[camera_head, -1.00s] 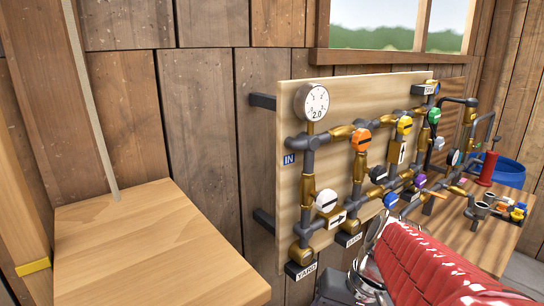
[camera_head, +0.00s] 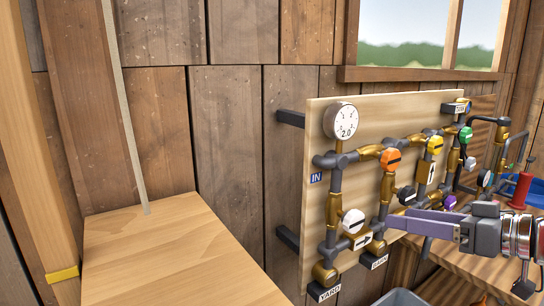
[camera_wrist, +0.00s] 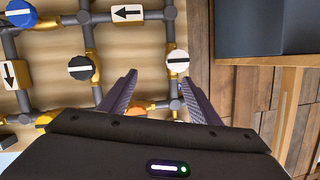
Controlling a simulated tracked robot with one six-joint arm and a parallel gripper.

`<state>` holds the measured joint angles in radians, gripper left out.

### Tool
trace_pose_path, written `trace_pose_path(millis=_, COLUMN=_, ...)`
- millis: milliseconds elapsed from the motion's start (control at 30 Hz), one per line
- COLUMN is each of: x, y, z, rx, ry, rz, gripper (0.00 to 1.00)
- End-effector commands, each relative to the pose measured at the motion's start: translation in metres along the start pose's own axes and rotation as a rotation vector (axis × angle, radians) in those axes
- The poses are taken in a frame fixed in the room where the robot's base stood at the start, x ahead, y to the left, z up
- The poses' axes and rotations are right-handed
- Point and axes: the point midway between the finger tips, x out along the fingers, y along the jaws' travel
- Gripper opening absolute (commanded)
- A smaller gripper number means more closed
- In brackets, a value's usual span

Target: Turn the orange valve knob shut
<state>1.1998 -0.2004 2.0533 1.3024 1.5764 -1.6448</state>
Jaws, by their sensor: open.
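The orange valve knob (camera_head: 391,158) sits on a brass valve on the pipe board (camera_head: 318,230), right of the gauge, with a dark stripe across its face. My gripper (camera_head: 398,217) is open and empty, reaching in from the right below the orange knob, apart from it. In the wrist view, my fingers (camera_wrist: 157,77) stand apart with a white knob (camera_wrist: 177,61) beyond them, near the right finger.
The white knob shows in the head view (camera_head: 353,220). A yellow knob (camera_head: 435,145) and a green knob (camera_head: 465,134) are to the right. The gauge (camera_head: 341,120) is at upper left. A red upright tool (camera_head: 521,190) stands on the right bench. The left wooden table (camera_head: 170,255) is bare.

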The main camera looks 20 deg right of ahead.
Motion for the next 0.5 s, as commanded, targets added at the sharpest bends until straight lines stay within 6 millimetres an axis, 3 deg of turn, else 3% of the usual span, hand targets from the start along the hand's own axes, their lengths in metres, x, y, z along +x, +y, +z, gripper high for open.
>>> trace_pose_path(millis=100, x=-0.03, y=0.015, z=-0.035, rx=-0.173, ry=0.127, rz=0.049, gripper=0.57)
trace_pose_path(millis=233, x=-0.054, y=0.021, z=-0.061, rx=-0.32, ry=0.217, rz=0.094, gripper=0.57)
trace_pose_path(millis=500, x=-0.066, y=0.024, z=-0.074, rx=-0.401, ry=0.262, rz=0.119, gripper=0.57)
